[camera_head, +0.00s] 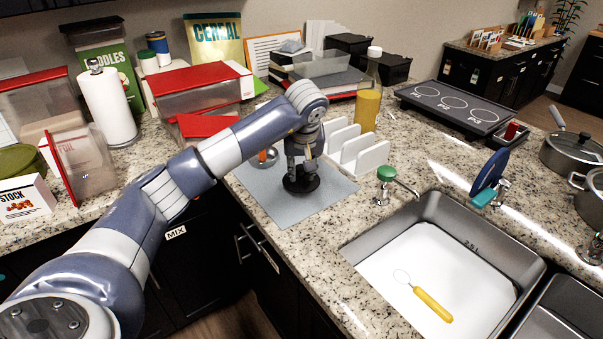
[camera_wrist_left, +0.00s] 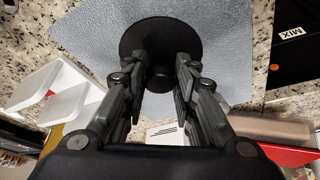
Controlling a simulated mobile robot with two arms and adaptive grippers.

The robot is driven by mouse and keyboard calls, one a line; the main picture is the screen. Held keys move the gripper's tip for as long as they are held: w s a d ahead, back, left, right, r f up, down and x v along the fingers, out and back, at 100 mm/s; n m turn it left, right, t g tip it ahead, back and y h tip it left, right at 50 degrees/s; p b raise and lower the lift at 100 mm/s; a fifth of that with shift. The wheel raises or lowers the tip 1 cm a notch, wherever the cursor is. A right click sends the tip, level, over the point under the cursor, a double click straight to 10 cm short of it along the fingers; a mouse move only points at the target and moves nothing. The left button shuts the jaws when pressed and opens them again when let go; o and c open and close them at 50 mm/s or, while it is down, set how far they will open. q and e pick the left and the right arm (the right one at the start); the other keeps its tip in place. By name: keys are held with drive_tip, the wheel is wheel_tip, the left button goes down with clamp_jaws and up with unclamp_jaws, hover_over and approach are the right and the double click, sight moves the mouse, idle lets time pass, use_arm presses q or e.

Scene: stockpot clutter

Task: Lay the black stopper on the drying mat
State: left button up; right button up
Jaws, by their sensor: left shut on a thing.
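The black stopper (camera_head: 301,184) is a round black disc with a knob, at the grey-blue drying mat (camera_head: 259,203) in the head view. My left gripper (camera_head: 300,170) points down above the mat and is shut on the stopper's knob. In the left wrist view the stopper (camera_wrist_left: 160,32) shows between and beyond the fingertips of my left gripper (camera_wrist_left: 160,75), with the mat (camera_wrist_left: 85,40) behind it. The disc looks on or just above the mat; I cannot tell which. My right gripper is not in view.
A white rack (camera_head: 357,150) stands at the mat's right, with a green-topped dispenser (camera_head: 386,174) nearby. The sink (camera_head: 450,215) at the right holds a yellow-handled tool (camera_head: 432,303). Red-lidded boxes (camera_head: 200,95) stand behind my arm.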

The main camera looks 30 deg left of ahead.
sight(302, 175)
use_arm(q)
drive_tip(key=shift+w+a, duration=0.15)
drive_tip(key=shift+w, duration=0.1)
drive_tip(key=shift+f, duration=0.2)
wheel_tip(302, 175, down, 2)
drive_tip(key=shift+p, duration=0.5)
drive_tip(key=shift+f, duration=0.55)
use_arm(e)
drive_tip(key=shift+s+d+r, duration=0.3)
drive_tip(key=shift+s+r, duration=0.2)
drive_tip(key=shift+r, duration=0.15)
use_arm(q)
drive_tip(key=shift+f, duration=0.2)
drive_tip(key=o, duration=1.1)
drive_tip(key=shift+c, duration=0.2)
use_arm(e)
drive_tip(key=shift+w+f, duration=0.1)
